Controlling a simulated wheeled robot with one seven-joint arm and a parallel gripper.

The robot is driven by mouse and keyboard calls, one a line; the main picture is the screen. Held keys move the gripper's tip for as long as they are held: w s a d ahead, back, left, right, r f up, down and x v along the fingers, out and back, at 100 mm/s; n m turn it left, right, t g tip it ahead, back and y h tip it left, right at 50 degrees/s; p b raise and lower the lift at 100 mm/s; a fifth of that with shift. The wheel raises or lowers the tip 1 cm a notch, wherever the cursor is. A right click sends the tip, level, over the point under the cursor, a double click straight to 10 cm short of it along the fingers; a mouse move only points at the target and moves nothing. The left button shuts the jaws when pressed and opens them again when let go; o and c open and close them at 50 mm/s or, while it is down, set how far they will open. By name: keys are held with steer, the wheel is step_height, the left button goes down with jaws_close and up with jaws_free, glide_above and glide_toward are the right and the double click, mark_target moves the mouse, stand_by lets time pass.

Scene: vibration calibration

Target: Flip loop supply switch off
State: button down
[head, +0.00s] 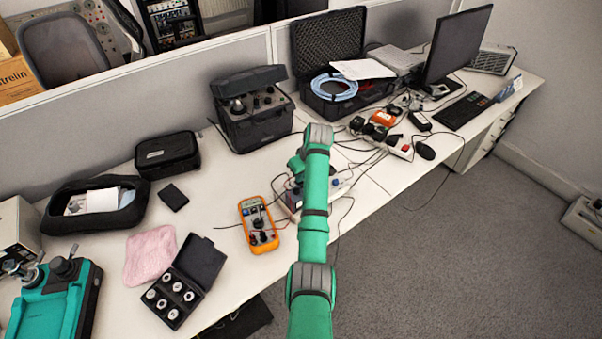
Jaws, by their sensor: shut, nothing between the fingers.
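A small box-shaped instrument (292,203) with wires sits near the front edge of the bench, mostly behind my green arm. I take it for the loop supply, but its labels are too small to read. Its switch and the switch's position cannot be made out. My arm reaches up from the bottom of the head view, bends at a grey joint and turns back down over this box. A green wrist part shows just left of the arm. My gripper's fingers are hidden behind the arm, so I cannot see whether they touch the box.
An orange multimeter (259,224) lies just left of the box, with leads. An open black case of fittings (208,258) and a pink cloth (150,254) lie further left. Cables and a power strip (398,148) crowd the right. A black calibrator case (251,124) stands behind.

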steer(key=shift+f, duration=0.2)
stand_by(0.3)
steer(key=shift+f, duration=0.1)
steer(key=shift+s+d+f, duration=0.15)
steer(key=shift+s+d, duration=0.15)
steer(key=shift+s, duration=0.25)
steer(key=shift+s+d, duration=0.2)
steer(key=shift+d, duration=0.1)
steer(key=shift+f, duration=0.1)
steer(key=shift+a, duration=0.15)
steer(key=shift+r, duration=0.3)
steer(key=v, duration=1.4)
steer(key=shift+w+r, duration=0.2)
steer(key=shift+w, duration=0.2)
